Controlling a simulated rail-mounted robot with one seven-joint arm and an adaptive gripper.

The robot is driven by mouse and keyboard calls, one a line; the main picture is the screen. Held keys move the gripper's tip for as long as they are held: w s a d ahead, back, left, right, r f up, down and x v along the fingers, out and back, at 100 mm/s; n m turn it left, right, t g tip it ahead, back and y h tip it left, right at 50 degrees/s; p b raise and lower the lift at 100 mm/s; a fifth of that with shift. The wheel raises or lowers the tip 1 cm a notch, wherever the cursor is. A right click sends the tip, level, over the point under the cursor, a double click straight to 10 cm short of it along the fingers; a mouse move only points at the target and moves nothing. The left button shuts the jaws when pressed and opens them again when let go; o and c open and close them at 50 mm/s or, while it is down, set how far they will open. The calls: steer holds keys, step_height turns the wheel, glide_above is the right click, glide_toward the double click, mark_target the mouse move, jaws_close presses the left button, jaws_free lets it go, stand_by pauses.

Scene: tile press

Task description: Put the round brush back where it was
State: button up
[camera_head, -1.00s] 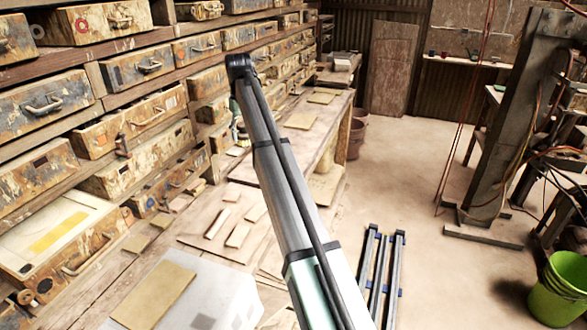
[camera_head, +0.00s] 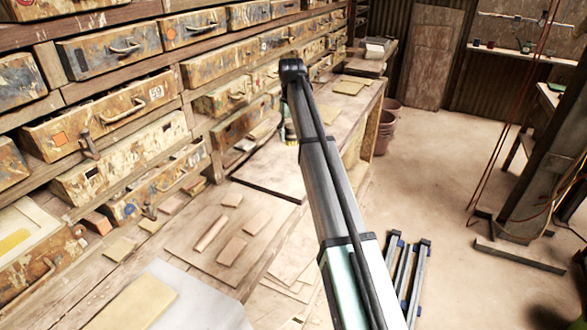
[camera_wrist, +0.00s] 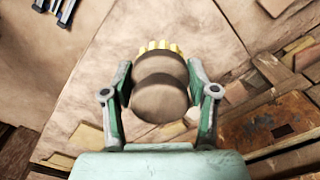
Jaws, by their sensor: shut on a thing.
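The round brush (camera_wrist: 160,95) is between the fingers of my gripper (camera_wrist: 160,72) in the wrist view. It has a brown, rounded wooden body, with a ring of yellow bristles at its far edge. My gripper is shut on its sides and holds it over the workbench. In the head view my gripper (camera_head: 289,131) hangs below the end of my arm above the bench, small and partly hidden. I cannot make out the brush clearly there. The bench (camera_head: 175,245) runs along the drawer wall.
Worn drawers (camera_head: 100,115) with protruding handles line the left wall. Several small wooden pieces (camera_head: 231,250) lie on the bench. Open floor (camera_head: 420,180) lies to the right.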

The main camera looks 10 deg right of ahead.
mark_target(292, 177)
step_height(292, 177, down, 15)
steer(key=p, duration=0.2)
steer(key=shift+p, duration=0.4)
steer(key=o, duration=1.1)
step_height(292, 177, up, 12)
steer(key=shift+r+b, duration=0.1)
steer(key=shift+b, duration=1.15)
